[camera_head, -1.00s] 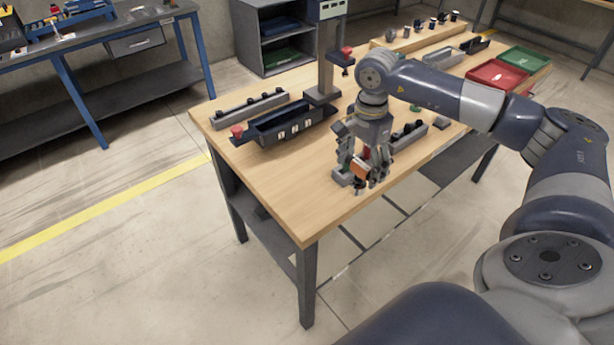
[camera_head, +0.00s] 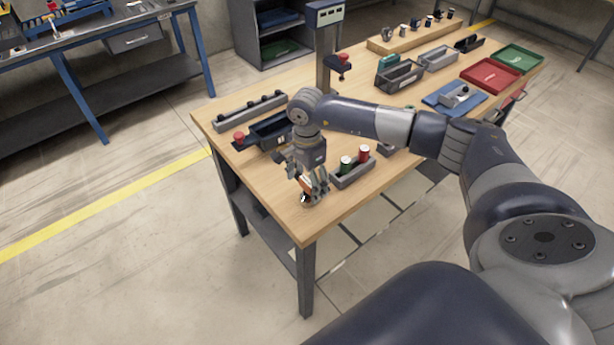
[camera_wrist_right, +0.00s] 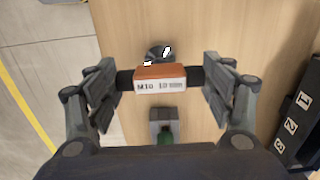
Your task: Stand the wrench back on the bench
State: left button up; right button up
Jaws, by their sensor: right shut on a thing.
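My right gripper (camera_head: 308,186) is over the front left part of the wooden bench (camera_head: 285,210), pointing down. It is shut on the wrench (camera_wrist_right: 160,78), which has an orange body with a white label reading M10 and a black grip part between the fingers. In the wrist view a dark, shiny end of the wrench shows just beyond the label. In the head view the wrench (camera_head: 305,184) is mostly covered by the fingers. Its lower end is close to the bench top; I cannot tell whether it touches. My left gripper is not in view.
A grey holder (camera_head: 352,178) with a green and a red cylinder stands just right of the gripper. Bare bench lies left and in front, up to the edge.

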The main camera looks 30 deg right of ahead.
jog(key=shift+f, duration=0.1)
jog(key=shift+f+b, duration=0.15)
jog(key=shift+b, duration=0.15)
jog(key=o, duration=1.4)
jog(key=shift+r+p, duration=0.3)
jog(key=shift+p, duration=0.05)
notch_tip(320, 180, up, 12)
jog(key=b, duration=0.3)
jog(key=shift+b, duration=0.3)
jog(key=shift+a+f, duration=0.1)
